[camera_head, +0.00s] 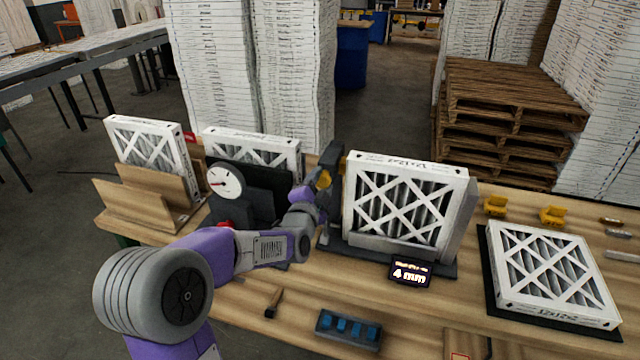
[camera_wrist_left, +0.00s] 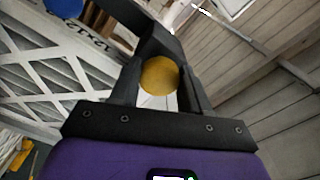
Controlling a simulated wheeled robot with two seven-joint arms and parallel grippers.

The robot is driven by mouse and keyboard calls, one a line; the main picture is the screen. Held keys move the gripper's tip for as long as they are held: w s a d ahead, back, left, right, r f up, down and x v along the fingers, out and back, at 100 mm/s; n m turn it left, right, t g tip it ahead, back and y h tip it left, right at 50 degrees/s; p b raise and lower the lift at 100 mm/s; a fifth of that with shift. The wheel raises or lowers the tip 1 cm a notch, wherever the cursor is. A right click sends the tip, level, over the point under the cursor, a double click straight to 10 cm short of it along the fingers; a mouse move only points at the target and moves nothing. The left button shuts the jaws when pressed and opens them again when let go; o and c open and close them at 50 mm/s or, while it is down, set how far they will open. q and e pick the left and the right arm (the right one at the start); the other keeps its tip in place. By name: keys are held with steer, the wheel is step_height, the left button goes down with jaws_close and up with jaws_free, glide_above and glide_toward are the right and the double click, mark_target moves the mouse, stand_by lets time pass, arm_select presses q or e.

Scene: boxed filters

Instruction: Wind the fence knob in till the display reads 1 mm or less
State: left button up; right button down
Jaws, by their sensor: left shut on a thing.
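The display (camera_head: 410,272) on the bench reads 4 mm. A boxed filter (camera_head: 408,203) with a white lattice face stands upright in a dark fixture (camera_head: 440,268) behind the display. My left gripper (camera_head: 325,180) is at the left side of this filter. In the left wrist view my left gripper (camera_wrist_left: 158,88) is shut on the round yellow fence knob (camera_wrist_left: 159,75), which sits between its two dark fingers. The knob is mostly hidden behind the gripper in the head view. My right gripper is not in view.
A white dial gauge (camera_head: 225,181) and wooden rack (camera_head: 150,203) with filters stand left. Another filter (camera_head: 550,268) lies on a dark mat at right. Yellow pieces (camera_head: 552,215) sit behind it. A tray of blue pieces (camera_head: 347,329) lies in front.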

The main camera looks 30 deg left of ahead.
arm_select(q)
steer(key=o, duration=1.1)
steer(key=shift+c, duration=0.2)
steer(key=shift+s, duration=0.1)
steer(key=v, duration=0.7)
steer(key=shift+s, duration=0.25)
steer(key=shift+f, duration=0.1)
